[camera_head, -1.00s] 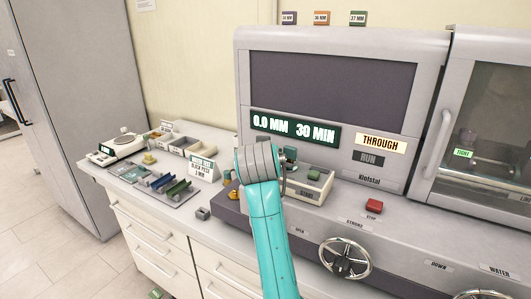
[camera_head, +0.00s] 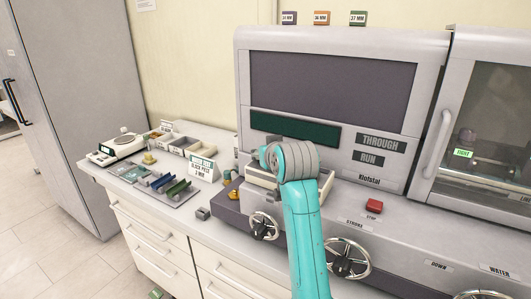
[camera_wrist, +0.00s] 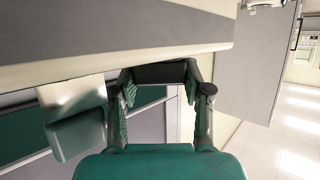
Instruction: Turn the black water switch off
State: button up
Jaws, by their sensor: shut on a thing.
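In the wrist view my gripper (camera_wrist: 160,95) has its two fingers set apart, with a dark piece (camera_wrist: 163,72) between their tips. I cannot tell for sure whether this piece is the black water switch. In the head view my gripper is mostly hidden behind my teal and grey wrist, in front of the machine, below its dark display (camera_head: 295,130). A WATER label (camera_head: 498,271) is at the machine's lower right. A handwheel (camera_head: 483,295) is cut off by the bottom edge near it. No black switch shows clearly there.
Handwheels (camera_head: 264,226) (camera_head: 345,258) stick out of the machine's front. A red STOP button (camera_head: 374,206) sits on its ledge. The THROUGH (camera_head: 381,143) and RUN (camera_head: 371,158) panels are unlit. A counter with trays (camera_head: 168,183) and a scale (camera_head: 118,146) stands at left.

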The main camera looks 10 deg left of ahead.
jog(key=o, duration=0.9)
jog(key=shift+m+h, duration=0.3)
jog(key=shift+h, duration=0.1)
